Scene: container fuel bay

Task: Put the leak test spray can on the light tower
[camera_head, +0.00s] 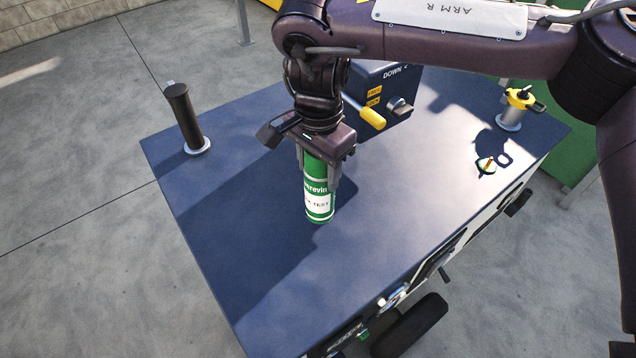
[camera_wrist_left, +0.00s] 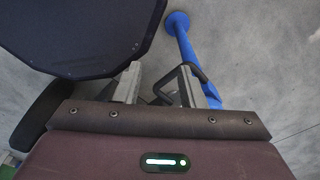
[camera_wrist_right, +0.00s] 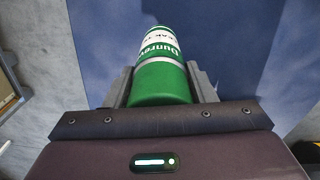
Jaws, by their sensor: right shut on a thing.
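The leak test spray can (camera_head: 318,190) is green with a white label band. It stands upright over the middle of the light tower's dark blue top (camera_head: 240,240). My right gripper (camera_head: 320,168) points down from above and is shut on the can's upper part. The can (camera_wrist_right: 160,75) also shows between both fingers in the right wrist view. Its base is at or very close to the top; I cannot tell whether it touches. My left gripper (camera_wrist_left: 160,85) shows only in its own wrist view, with its fingers apart, beside the dark top's edge.
On the top are a dark post (camera_head: 183,115), a control box with a yellow handle (camera_head: 385,90), and a yellow-capped fitting (camera_head: 517,105). A blue leg (camera_wrist_left: 190,50) and bent dark handle show near my left fingers.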

